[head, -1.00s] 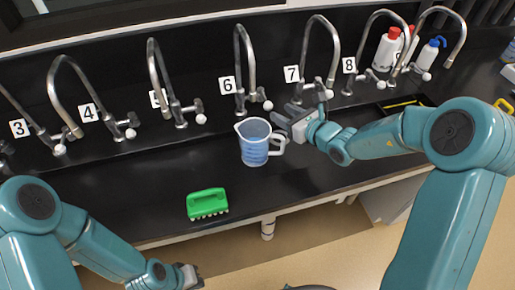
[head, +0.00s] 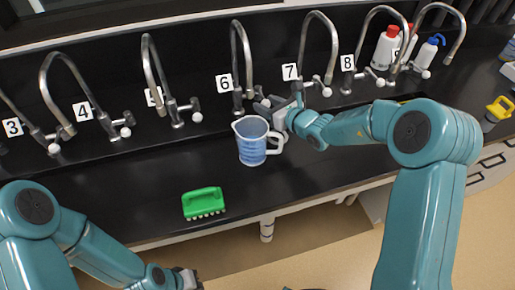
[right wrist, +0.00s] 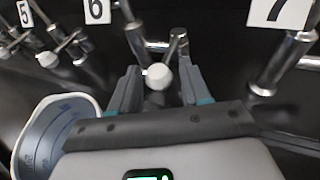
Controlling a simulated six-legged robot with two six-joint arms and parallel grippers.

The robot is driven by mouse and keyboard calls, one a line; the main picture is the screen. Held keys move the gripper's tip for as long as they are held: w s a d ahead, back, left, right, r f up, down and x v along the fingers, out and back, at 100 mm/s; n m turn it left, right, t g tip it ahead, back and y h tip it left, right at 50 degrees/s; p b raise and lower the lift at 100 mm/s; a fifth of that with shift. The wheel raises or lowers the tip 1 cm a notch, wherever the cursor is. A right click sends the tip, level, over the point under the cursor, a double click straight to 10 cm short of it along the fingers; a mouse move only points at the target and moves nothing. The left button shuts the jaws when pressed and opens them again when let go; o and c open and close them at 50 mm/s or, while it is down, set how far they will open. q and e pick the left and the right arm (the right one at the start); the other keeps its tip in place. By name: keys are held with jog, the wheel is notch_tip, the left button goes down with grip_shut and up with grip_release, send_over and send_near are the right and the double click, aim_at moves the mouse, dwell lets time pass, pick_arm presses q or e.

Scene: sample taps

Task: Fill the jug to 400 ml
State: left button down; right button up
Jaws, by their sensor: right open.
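The jug (head: 252,142) is translucent blue with a white handle on its right side. It stands upright on the black bench below tap 6 (head: 237,70); whether it holds water I cannot tell. In the right wrist view the jug (right wrist: 58,130) shows at lower left. My right gripper (head: 265,103) is behind and right of the jug, at tap 6. In the right wrist view its open fingers (right wrist: 157,88) stand on either side of the white tap knob (right wrist: 159,76), with a visible gap. My left gripper (head: 188,278) is low in the head view, clear of the bench; its fingers are unclear.
A green brush (head: 204,202) lies on the bench front. Tap 7 (head: 305,65) stands just right of my right gripper, and tap 5 (head: 160,80) to the left. Bottles (head: 388,47) stand at the far right. The bench left of the brush is clear.

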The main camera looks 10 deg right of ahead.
jog(key=v, duration=0.7)
jog(key=shift+s+r+b, duration=0.15)
jog(key=shift+s+b, duration=0.2)
